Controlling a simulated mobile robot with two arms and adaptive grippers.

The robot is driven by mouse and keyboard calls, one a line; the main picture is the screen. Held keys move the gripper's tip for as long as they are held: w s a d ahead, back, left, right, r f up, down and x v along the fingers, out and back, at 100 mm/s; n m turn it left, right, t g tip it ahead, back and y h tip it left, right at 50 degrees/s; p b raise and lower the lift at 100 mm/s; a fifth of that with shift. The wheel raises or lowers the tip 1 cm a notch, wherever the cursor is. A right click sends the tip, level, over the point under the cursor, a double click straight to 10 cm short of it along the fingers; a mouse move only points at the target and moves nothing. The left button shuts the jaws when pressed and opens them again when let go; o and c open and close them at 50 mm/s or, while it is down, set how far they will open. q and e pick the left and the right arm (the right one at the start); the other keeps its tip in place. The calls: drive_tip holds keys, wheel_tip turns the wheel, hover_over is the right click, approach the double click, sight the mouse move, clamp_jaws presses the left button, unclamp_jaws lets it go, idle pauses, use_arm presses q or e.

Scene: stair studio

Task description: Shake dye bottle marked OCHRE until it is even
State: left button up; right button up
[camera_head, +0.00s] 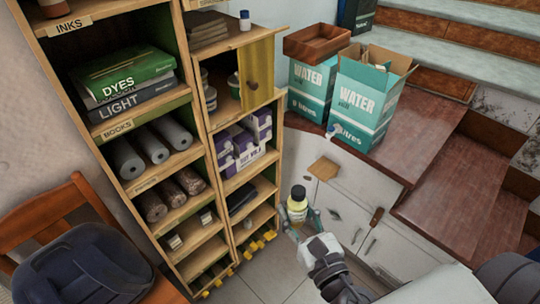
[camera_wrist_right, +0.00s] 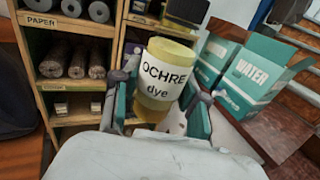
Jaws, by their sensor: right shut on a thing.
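The dye bottle (camera_head: 297,205) is held upright or nearly so in my right gripper (camera_head: 299,226), in front of the shelving. In the right wrist view the bottle (camera_wrist_right: 165,75) has a dark cap, yellow-brown contents and a white label reading OCHRE dye. The teal fingers of my right gripper (camera_wrist_right: 161,108) are shut on its sides. The lower part of the liquid looks darker than the top. My left gripper is not in view.
Tall wooden shelves (camera_head: 196,151) with books, rolls and boxes stand at left. Two WATER boxes (camera_head: 357,98) sit on the wooden surface at right, beside stairs (camera_head: 440,40). A chair with a dark bag (camera_head: 84,266) is at lower left. White cabinet fronts (camera_head: 345,215) lie behind the gripper.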

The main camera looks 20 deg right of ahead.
idle(0.4)
drive_tip(key=shift+f, duration=5.05)
drive_tip(key=shift+r, duration=5.25)
drive_tip(key=shift+s+f, duration=0.1)
drive_tip(key=shift+f, duration=0.1)
